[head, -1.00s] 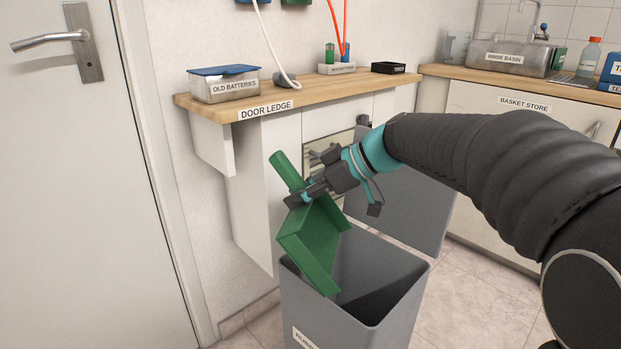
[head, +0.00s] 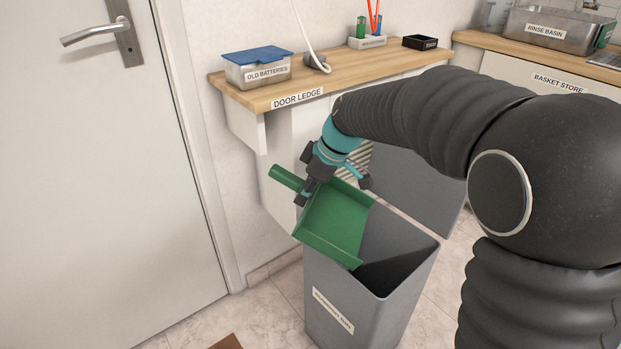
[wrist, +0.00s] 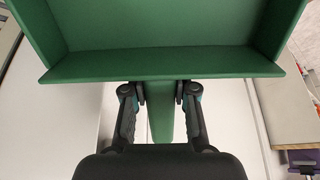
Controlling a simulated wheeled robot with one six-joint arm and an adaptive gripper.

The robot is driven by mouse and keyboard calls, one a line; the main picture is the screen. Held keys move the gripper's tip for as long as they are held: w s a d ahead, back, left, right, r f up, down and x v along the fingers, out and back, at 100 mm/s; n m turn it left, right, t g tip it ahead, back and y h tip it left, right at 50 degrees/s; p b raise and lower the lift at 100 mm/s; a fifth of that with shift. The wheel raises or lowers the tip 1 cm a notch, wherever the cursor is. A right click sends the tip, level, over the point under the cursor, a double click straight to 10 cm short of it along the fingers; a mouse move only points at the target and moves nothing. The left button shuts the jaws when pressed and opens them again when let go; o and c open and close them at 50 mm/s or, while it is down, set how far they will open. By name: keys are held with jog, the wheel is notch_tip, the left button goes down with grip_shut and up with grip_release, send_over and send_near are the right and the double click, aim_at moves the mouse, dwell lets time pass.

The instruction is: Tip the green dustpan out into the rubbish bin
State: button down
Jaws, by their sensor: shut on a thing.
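The green dustpan (head: 335,222) is held over the left side of the open grey rubbish bin (head: 335,285), its lip sloping down toward the bin's mouth. My gripper (head: 305,192) is shut on the dustpan's handle close to the pan. In the wrist view the dustpan (wrist: 165,62) fills the top, and my gripper's fingers (wrist: 162,105) sit on both sides of the handle. The part of the pan that shows in the head view looks empty. The bottom of the bin is dark and cannot be made out.
A white door (head: 80,180) stands left. A brown mat corner (head: 227,342) lies on the floor at the front.

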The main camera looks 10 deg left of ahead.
jog(key=shift+a+f+g+h, duration=0.1)
jog(key=shift+a+f+h, duration=0.1)
jog(key=shift+f+h, duration=0.7)
jog(key=shift+a+f+g+h, duration=0.1)
jog(key=shift+a+f+h, duration=0.1)
jog(key=shift+f+h, duration=0.7)
jog(key=shift+a+f+g+h, duration=0.1)
jog(key=shift+a+f+h, duration=0.1)
jog(key=shift+f+h, duration=0.7)
jog(key=shift+f, duration=0.2)
